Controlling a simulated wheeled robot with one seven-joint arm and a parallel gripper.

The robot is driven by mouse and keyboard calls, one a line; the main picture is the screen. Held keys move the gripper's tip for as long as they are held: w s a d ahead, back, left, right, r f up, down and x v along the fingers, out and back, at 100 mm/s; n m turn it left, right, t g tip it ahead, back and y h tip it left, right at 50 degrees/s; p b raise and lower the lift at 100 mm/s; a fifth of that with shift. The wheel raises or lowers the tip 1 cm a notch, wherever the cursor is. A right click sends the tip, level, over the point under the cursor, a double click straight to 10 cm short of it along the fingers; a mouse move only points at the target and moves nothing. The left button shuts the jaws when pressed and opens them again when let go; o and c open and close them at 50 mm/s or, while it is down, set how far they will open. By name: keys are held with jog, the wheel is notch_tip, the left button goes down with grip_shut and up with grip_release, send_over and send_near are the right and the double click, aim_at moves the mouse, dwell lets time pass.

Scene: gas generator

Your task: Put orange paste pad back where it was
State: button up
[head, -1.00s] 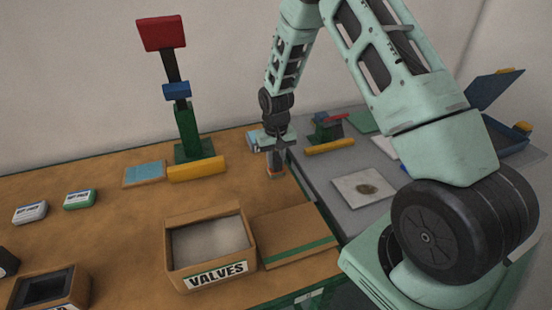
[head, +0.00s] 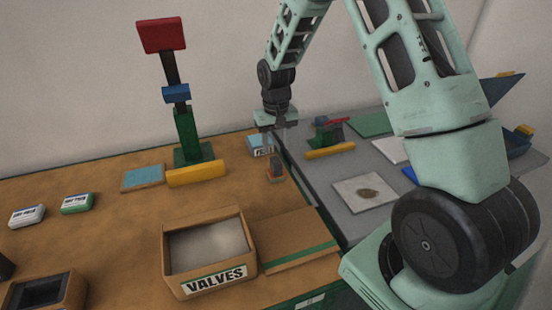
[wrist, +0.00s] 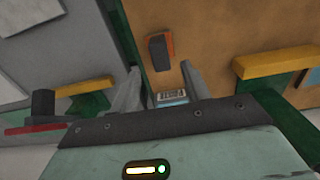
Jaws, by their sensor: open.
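The orange pad (head: 275,173), with a dark grey part, rests on the brown tabletop near its right edge. It also shows in the wrist view (wrist: 161,51), where the dark grey face is toward me and orange runs along one side. My gripper (head: 278,150) points down just above and around the top of the pad. In the wrist view my gripper (wrist: 160,72) has its two fingers spread apart, with the pad beyond the tips and nothing held. I cannot tell whether the fingers still overlap the pad's upper end.
A small blue-and-white box (head: 258,146) stands just behind. A yellow bar (head: 197,173) and green tower (head: 187,135) are to the left. The open VALVES box (head: 208,262) is in front. A grey table (head: 320,172) adjoins at right. Tabletop left of the pad is clear.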

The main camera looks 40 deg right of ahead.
aim_at(276, 161)
jog(key=s+a+r+n, duration=0.3)
jog(key=s+a+r, duration=0.2)
jog(key=a, duration=0.4)
jog(key=s+a+r+n, duration=0.2)
jog(key=s+a+r, duration=0.35)
jog(key=a, duration=0.45)
jog(key=s+a+n, duration=0.3)
jog(key=s, duration=0.7)
jog(key=s+a+r+n, duration=0.1)
jog(key=s+a+n, duration=0.2)
jog(key=s, duration=0.7)
jog(key=shift+a+r+y, duration=0.2)
jog(key=shift+a+y, duration=0.1)
jog(key=shift+a, duration=0.3)
